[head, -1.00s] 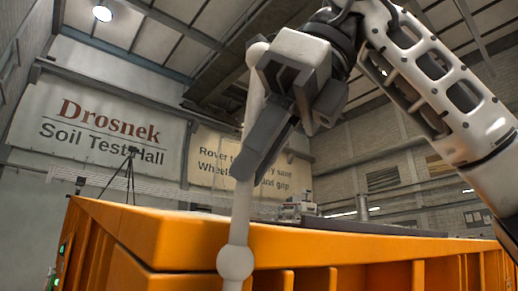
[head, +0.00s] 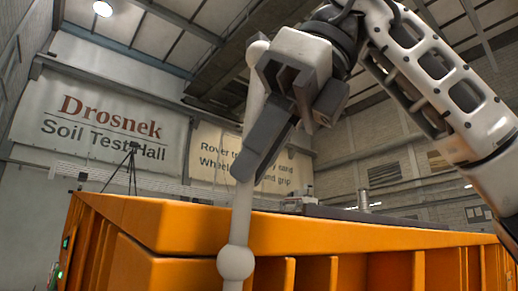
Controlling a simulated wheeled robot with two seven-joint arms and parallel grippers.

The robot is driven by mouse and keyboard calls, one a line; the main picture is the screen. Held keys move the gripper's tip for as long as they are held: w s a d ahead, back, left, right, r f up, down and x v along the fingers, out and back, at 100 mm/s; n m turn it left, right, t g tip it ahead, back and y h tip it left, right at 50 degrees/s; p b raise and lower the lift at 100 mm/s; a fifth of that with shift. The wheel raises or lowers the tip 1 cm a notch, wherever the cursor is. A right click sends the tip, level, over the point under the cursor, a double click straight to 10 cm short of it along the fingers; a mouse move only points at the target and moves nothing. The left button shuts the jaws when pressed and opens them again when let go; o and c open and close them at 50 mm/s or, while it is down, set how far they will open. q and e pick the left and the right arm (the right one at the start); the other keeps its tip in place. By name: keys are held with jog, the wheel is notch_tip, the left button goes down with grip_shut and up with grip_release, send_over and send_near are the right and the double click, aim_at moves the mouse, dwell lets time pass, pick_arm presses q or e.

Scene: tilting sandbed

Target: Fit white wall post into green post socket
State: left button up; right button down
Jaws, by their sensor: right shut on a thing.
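The white wall post (head: 238,222) is a slim rod with round knobs. It stands nearly upright, tilted slightly, in the head view left of centre. One knob is at its top, one lower down, and its bottom end runs out of the picture. My right gripper (head: 252,158) is shut on the post between these two knobs, in front of the orange sandbed. My left gripper is not in view. I do not see the green post socket.
The orange sandbed wall (head: 330,232) fills the lower part of the view, with upright ribs below its rim. A grey device (head: 296,203) shows beyond the rim. A tripod (head: 131,168) stands behind at the left, before a banner (head: 100,125).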

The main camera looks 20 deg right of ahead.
jog(key=shift+w+f+b, duration=0.15)
jog(key=shift+f+b, duration=0.5)
jog(key=shift+f, duration=0.55)
jog(key=c, duration=0.8)
grip_release()
jog(key=shift+c, duration=0.2)
